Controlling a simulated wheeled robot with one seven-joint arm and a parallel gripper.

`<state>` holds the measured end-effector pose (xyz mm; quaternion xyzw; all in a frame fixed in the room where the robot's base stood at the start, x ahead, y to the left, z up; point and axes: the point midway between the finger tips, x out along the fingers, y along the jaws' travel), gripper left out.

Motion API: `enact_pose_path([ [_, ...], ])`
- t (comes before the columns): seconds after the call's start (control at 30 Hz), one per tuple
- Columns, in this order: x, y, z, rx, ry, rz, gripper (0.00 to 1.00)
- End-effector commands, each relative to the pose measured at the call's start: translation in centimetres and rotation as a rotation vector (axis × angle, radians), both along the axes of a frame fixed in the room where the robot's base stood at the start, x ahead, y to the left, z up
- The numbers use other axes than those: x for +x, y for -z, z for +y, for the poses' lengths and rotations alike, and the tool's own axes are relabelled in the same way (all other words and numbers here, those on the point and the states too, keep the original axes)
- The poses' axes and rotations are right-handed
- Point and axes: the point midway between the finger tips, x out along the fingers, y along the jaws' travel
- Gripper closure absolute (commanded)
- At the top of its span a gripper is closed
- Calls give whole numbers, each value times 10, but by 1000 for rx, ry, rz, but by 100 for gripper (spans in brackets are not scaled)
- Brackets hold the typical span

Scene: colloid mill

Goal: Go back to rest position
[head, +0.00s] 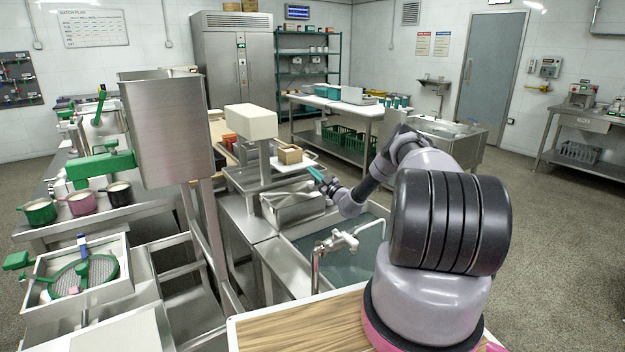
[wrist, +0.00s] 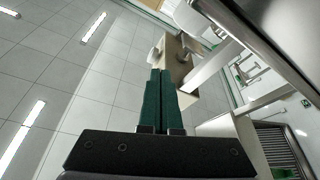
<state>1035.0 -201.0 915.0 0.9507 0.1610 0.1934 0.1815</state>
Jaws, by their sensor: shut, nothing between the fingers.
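My gripper (wrist: 160,72) shows in the wrist view with its two green fingers pressed together and nothing between them. In the head view my gripper (head: 317,174) is small, at the end of my outstretched arm, above the sink area. Its fingertips point left toward a small cardboard box (head: 290,154) on a white platform. The box (wrist: 178,65) also shows just beyond the fingertips in the wrist view. I cannot tell whether the fingers touch it.
A tall steel hopper (head: 168,128) stands left. A cream-topped machine (head: 251,121) stands beside the box. Open floor (head: 560,240) lies to the right.

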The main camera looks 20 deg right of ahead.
Motion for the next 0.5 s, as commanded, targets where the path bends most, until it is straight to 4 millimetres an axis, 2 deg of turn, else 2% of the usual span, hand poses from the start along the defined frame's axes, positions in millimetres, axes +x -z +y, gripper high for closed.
enact_pose_path([
  [0.03, 1, -13, 0, 0, -1, -2, 100],
  [0.2, 0, -44, 0, -1, 0, -1, 100],
  [0.4, 0, -65, 0, 0, 0, 0, 100],
  [0.5, 0, -68, 1, 0, -1, 0, 100],
])
